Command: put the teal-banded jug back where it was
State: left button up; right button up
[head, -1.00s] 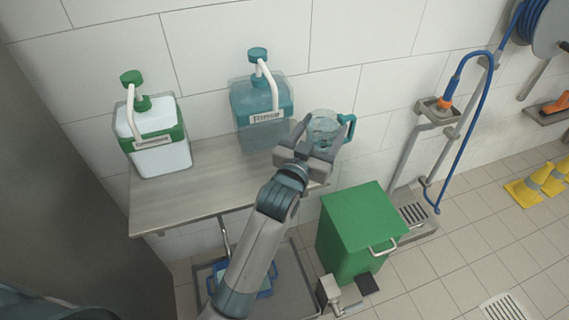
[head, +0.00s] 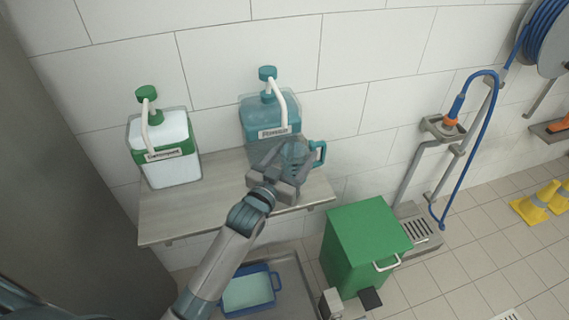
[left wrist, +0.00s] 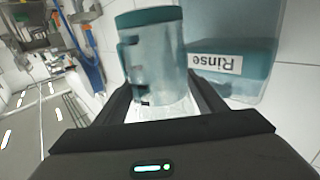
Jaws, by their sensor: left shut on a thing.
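The teal-banded jug (head: 298,152) is a clear jug with a teal handle on its right side. It is at the shelf's right part, in front of the teal rinse dispenser (head: 270,115). My left gripper (head: 279,172) is shut on the jug and partly hides it in the head view. In the left wrist view the jug (left wrist: 155,60) stands between the two fingers, its teal rim at the top, beside the dispenser labelled Rinse (left wrist: 232,62). I cannot tell whether the jug's base touches the shelf (head: 185,218). My right gripper is not in view.
A green-banded dispenser (head: 165,150) stands at the shelf's left. Below are a green bin (head: 362,240) and a blue tub (head: 250,290). A blue hose (head: 476,135) hangs on a stand at right. The shelf between the dispensers is clear.

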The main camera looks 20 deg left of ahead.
pick_arm(q)
jog(key=shift+a+f, duration=0.35)
jog(key=shift+a, duration=0.25)
jog(key=shift+a+f, duration=0.3)
jog(key=shift+a, duration=0.3)
jog(key=shift+a+f, duration=0.2)
jog(key=shift+a, duration=0.1)
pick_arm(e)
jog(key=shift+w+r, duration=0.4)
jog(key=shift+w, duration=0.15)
pick_arm(q)
jog(key=shift+f, duration=0.15)
notch_tip(320, 180, down, 3)
jog(key=shift+r+p, duration=0.15)
jog(key=shift+p, duration=0.45)
jog(key=shift+f, duration=0.5)
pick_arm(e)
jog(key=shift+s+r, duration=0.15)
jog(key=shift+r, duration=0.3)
pick_arm(q)
jog(key=shift+f, duration=0.15)
